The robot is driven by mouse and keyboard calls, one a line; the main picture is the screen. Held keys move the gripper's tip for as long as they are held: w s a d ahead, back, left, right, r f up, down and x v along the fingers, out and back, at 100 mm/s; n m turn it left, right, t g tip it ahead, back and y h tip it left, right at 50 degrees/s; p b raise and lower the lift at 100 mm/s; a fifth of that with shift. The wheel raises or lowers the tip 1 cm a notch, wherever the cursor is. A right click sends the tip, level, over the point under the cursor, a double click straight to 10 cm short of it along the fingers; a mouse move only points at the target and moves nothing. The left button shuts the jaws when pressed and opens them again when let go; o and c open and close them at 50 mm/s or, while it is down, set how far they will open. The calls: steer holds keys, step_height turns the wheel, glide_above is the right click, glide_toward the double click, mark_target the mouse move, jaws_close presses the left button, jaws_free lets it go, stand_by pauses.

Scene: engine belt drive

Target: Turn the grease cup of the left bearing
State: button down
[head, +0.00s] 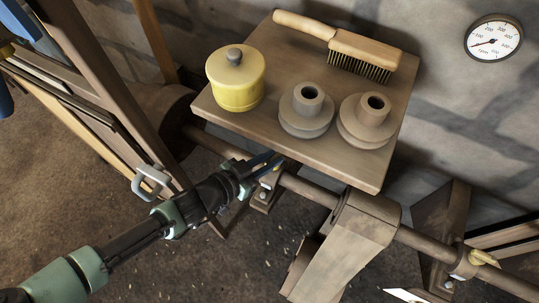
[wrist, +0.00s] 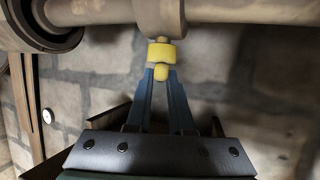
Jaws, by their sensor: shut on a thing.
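The left bearing (head: 264,191) carries the long shaft (head: 310,190) under the front edge of the wooden board. Its yellow grease cup (wrist: 161,53) shows in the wrist view against the bearing's round housing (wrist: 160,15). My gripper (wrist: 161,76) has its two blue fingers closed on the small knob of the cup, one on each side. In the head view my gripper (head: 272,163) reaches the left bearing from the lower left, and its fingers hide most of the cup. The right bearing (head: 465,262) has a similar yellow cup (head: 484,258).
The board (head: 225,118) overhangs the shaft closely and holds a yellow pot (head: 236,85), two grey-brown stepped pulleys (head: 304,110) (head: 366,122) and a wire brush (head: 360,55). A wooden frame and large wheel (head: 165,115) stand left. A gauge (head: 493,38) hangs on the wall.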

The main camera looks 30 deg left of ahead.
steer(key=shift+w, duration=0.1)
stand_by(0.3)
steer(key=c, duration=0.8)
jaws_free()
steer(key=p+v, duration=0.5)
steer(key=v, duration=0.8)
